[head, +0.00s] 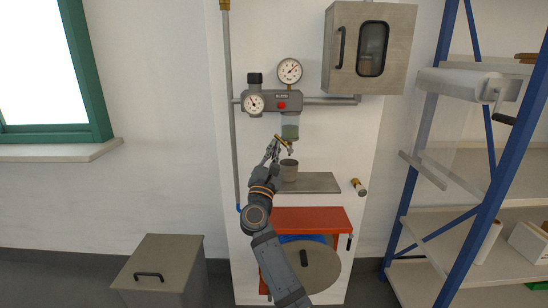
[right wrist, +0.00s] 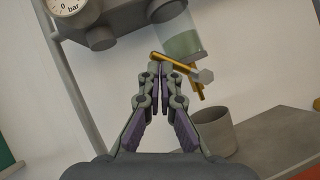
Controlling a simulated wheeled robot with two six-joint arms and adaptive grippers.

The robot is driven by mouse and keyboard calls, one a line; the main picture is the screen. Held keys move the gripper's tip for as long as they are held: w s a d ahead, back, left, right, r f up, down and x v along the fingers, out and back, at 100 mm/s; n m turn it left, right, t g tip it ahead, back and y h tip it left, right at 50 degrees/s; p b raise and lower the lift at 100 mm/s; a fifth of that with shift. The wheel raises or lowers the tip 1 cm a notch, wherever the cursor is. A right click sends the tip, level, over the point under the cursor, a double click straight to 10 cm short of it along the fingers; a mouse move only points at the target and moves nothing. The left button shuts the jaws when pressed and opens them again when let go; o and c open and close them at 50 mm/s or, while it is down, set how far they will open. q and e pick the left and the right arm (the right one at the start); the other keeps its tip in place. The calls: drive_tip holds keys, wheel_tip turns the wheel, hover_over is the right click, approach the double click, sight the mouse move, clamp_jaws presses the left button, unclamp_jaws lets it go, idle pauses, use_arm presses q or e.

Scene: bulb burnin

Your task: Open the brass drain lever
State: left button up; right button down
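The brass drain lever (head: 281,140) sits below the clear bowl (head: 290,127) of the wall-mounted filter unit. In the right wrist view the lever (right wrist: 174,61) slants down to the right, from its free end to a grey hex fitting (right wrist: 203,76). My right gripper (head: 273,147) is at the lever's left end. In the right wrist view its fingertips (right wrist: 160,67) are drawn together just below the lever's free end. I see nothing between them, and cannot tell whether they touch the lever. My left gripper is not in view.
A grey cup (head: 289,170) stands under the drain on a small shelf (head: 318,183). Gauges (head: 290,71) and a red button (head: 281,105) are above. A grey cabinet (head: 340,80) hangs upper right. A blue-framed rack (head: 470,170) stands right, a lidded bin (head: 160,268) lower left.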

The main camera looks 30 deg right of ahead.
sight(284, 127)
drive_tip(key=shift+s+d+r, duration=0.1)
drive_tip(key=shift+d+r, duration=0.1)
drive_tip(key=shift+r, duration=0.6)
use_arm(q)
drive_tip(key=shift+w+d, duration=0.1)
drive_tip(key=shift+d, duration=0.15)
use_arm(e)
drive_tip(key=shift+s+d+r, duration=0.3)
drive_tip(key=shift+d+r, duration=0.2)
drive_tip(key=shift+r, duration=0.1)
drive_tip(key=shift+s+d+r, duration=0.1)
drive_tip(key=shift+d, duration=0.05)
idle(0.9)
